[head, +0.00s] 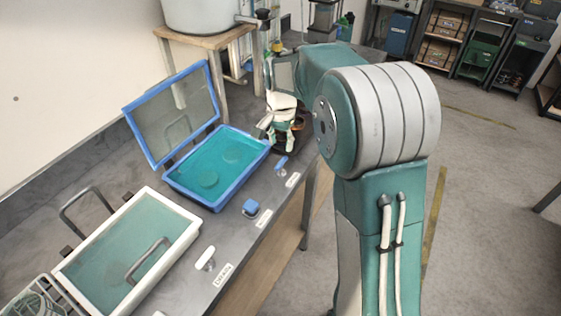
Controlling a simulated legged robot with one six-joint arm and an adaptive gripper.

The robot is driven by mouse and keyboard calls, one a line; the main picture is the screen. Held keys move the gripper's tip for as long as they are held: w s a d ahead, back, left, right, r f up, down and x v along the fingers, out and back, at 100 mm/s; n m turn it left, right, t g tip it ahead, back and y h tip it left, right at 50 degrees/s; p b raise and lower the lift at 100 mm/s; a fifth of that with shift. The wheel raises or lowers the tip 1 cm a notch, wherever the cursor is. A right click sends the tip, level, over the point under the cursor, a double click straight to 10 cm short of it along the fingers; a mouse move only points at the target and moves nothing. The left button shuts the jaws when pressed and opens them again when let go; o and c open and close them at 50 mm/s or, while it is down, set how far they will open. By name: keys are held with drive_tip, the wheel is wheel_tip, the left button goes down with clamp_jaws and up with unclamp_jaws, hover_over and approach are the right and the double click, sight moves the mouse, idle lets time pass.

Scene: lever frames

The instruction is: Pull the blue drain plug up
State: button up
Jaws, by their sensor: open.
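A blue-rimmed tub (215,205) of teal liquid stands on the grey bench with its lid raised. A small blue block-like fitting (250,207) sits on the bench at the tub's front edge, and a smaller blue fitting (281,162) lies farther along, nearer my arm. Each has a white label beside it. I cannot tell for certain which is the blue drain plug. My gripper (280,134) is open, above the bench beyond the tub's far right corner. It appears apart from both blue fittings. Its fingertips are small and partly hard to make out.
A white-rimmed tub (185,240) with handles stands nearer, with a white fitting (205,258) and a label (222,275) beside it. A wire basket (38,300) is at the lower left. A wooden stand (205,42) holds a large container behind. Floor to the right is open.

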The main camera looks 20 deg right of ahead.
sight(281, 161)
wheel_tip(281, 161, down, 8)
idle(0.4)
drive_tip(key=shift+r, duration=0.1)
clamp_jaws()
